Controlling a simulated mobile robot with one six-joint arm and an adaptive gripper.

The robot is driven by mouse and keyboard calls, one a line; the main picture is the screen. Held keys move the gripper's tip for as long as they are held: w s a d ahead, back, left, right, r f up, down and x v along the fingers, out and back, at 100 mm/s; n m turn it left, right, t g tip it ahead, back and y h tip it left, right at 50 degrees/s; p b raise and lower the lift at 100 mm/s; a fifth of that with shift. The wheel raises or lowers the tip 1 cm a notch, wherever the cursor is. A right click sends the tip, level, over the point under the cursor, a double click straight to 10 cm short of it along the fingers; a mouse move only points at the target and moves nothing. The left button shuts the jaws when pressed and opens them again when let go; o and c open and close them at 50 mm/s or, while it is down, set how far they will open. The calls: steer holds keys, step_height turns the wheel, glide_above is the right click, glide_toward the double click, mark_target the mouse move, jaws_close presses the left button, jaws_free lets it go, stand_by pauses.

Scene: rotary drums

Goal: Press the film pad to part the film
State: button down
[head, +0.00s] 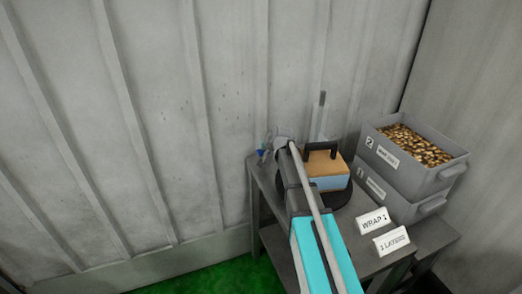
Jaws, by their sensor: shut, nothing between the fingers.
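A box with an orange-brown top, a pale blue lower band and a black handle (321,160) stands on a round black turntable (338,198) on the grey table. A grey upright post (319,118) rises behind the box. My arm reaches from the bottom of the view up past the left side of the box. My gripper (263,156) is small and partly hidden at the arm's far end, by the table's back left corner. It is shut and empty. I cannot make out the film pad or whether the gripper touches it.
Two stacked grey bins, the upper one (446,176) full of brass-coloured pieces, stand at the table's right. Two white cards, one reading WRAP 1 (373,220) and a layers card (391,241), are at the front. A ribbed grey wall (180,110) stands close behind.

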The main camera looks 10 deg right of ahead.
steer(key=shift+f+b, duration=0.4)
stand_by(0.5)
steer(key=shift+r, duration=0.2)
steer(key=shift+r+p, duration=1.4)
steer(key=shift+p, duration=0.25)
steer(key=shift+r+p, duration=2.5)
steer(key=s+f+n+g+h, duration=0.1)
steer(key=s+f+n+g, duration=0.1)
steer(key=s, duration=0.9)
steer(key=s+f+n+g, duration=0.1)
steer(key=s+g, duration=0.3)
steer(key=s, duration=0.7)
steer(key=s+f+n+g+h, duration=0.1)
steer(key=s+f+n+g, duration=0.1)
steer(key=s, duration=0.9)
steer(key=shift+s+a+f+n+g+h, duration=0.3)
steer(key=shift+s+a+f+g, duration=0.05)
steer(key=shift+a+g, duration=0.1)
